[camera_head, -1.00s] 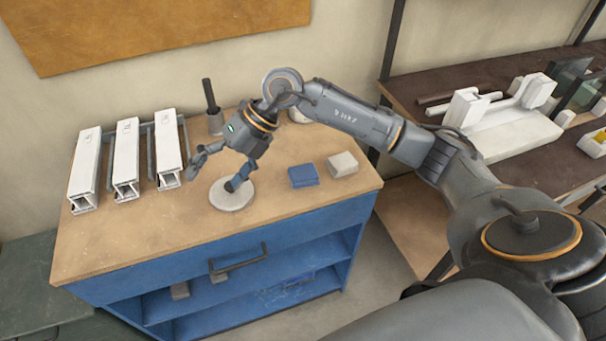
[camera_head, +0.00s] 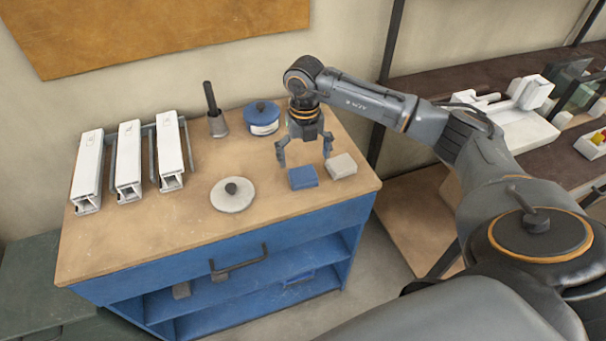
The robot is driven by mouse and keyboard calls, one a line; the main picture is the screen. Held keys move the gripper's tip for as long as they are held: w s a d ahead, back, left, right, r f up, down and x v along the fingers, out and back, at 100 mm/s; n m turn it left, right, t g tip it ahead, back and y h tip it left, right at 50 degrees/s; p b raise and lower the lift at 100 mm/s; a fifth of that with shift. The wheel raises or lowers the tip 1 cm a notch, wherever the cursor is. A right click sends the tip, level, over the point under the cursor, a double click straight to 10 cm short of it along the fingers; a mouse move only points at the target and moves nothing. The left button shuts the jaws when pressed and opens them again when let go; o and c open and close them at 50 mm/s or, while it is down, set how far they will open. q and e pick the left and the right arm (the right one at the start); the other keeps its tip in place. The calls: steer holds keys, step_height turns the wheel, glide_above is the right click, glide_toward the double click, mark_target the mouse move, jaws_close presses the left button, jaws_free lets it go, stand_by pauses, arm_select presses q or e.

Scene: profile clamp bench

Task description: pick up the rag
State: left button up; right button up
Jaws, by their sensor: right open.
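A blue folded piece (camera_head: 303,177), which looks like the rag, lies flat near the right front of the bench top (camera_head: 160,235). A pale grey folded piece or block (camera_head: 342,166) lies just to its right; I cannot tell its material. My right gripper (camera_head: 304,160) points down with its fingers spread wide and nothing between them. It appears above and slightly behind the blue piece, apart from it. My left gripper is not in view.
A round grey disc with a dark knob (camera_head: 231,194) lies left of the blue piece. A blue-lidded pot (camera_head: 262,119) and a grey cup with a dark handle (camera_head: 216,122) stand behind. Several white profiles (camera_head: 128,160) lie in a rack at left. The front left top is clear.

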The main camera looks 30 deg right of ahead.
mark_target(303, 173)
steer(key=f+p, duration=0.2)
steer(key=f, duration=0.2)
steer(key=shift+a+f, duration=0.1)
steer(key=shift+a, duration=0.1)
steer(key=shift+f, duration=0.55)
steer(key=c, duration=1.2)
